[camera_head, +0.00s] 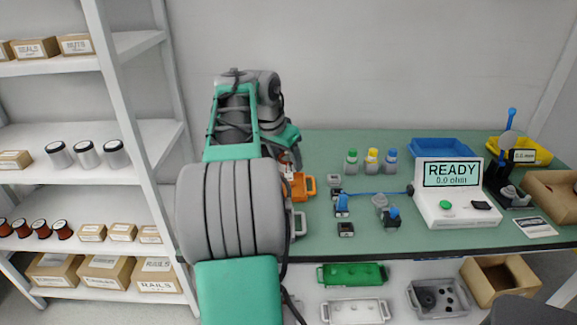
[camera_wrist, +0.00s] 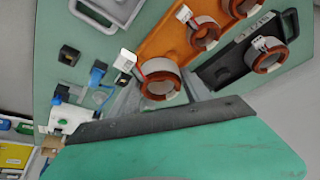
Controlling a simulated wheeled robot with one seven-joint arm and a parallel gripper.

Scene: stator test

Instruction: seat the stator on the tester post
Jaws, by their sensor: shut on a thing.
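In the wrist view my gripper (camera_wrist: 162,90) is shut on a stator (camera_wrist: 159,79), a copper-brown ring with a pale band and a white tag. It is held above or beside the orange tray (camera_wrist: 160,45); the gap beneath cannot be told. In the head view my arm hides most of the gripper and stator. The white tester (camera_head: 450,212) stands at the right of the bench, its screen reading READY, 0.0 ohm. Blue-and-black clamp-like parts (camera_head: 392,217) and a small grey part stand left of it; I cannot tell which is the post.
Two more stators (camera_wrist: 202,35) sit in the orange tray. A black tray (camera_wrist: 225,68) holds another stator. Small bottles (camera_head: 371,160), a blue bin (camera_head: 440,148) and a yellow bin (camera_head: 535,152) stand at the back. A black stand (camera_head: 497,180) is right of the tester.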

